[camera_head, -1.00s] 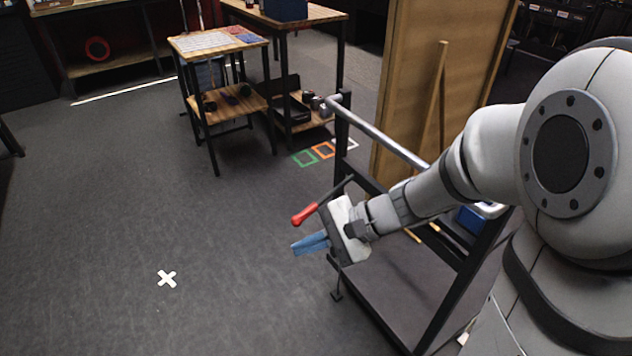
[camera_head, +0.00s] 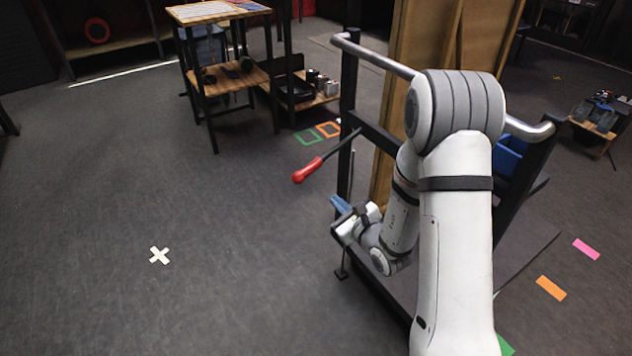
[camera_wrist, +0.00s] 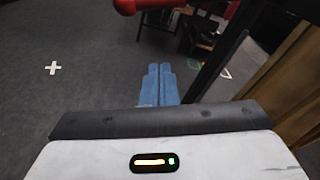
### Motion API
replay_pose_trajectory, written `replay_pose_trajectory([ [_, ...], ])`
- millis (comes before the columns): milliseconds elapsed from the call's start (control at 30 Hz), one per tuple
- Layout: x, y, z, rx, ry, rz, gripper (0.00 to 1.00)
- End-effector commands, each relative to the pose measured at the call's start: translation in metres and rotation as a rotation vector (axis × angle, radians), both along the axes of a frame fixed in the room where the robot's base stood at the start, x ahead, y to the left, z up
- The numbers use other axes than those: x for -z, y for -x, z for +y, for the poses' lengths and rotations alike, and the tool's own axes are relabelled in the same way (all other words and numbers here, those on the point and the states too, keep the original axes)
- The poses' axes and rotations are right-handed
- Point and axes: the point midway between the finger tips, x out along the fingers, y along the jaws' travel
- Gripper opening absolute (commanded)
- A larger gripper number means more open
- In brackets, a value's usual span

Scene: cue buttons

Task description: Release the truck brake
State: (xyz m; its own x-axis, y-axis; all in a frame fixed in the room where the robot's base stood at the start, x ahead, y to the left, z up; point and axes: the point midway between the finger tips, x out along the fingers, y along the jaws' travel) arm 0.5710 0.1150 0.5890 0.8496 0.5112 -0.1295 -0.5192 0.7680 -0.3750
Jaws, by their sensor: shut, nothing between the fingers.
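The brake lever with a red grip (camera_head: 307,170) sticks out to the left from the black post of the truck (camera_head: 348,100), its dark rod sloping up to the post. The red grip also shows at the top edge of the wrist view (camera_wrist: 148,4). My gripper (camera_head: 341,204) is below and to the right of the red grip in the head view, apart from it. Its blue fingers (camera_wrist: 159,84) are shut together and empty. My arm hides part of the truck's frame and deck.
The truck's grey handle bar (camera_head: 375,56) runs across the top of its frame. A tall wooden panel (camera_head: 415,35) stands behind. A wooden table (camera_head: 215,12) is at the back left. Open floor with a white cross (camera_head: 159,256) lies to the left.

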Motion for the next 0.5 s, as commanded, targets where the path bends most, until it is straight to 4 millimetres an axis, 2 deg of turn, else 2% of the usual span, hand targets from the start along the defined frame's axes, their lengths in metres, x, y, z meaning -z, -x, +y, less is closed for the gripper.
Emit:
replay_pose_trajectory([
  [267, 0.002, -0.007, 0.005, -0.003, 0.000, -0.001, 0.00],
  [500, 0.009, -0.043, 0.027, -0.004, 0.000, -0.002, 0.00],
])
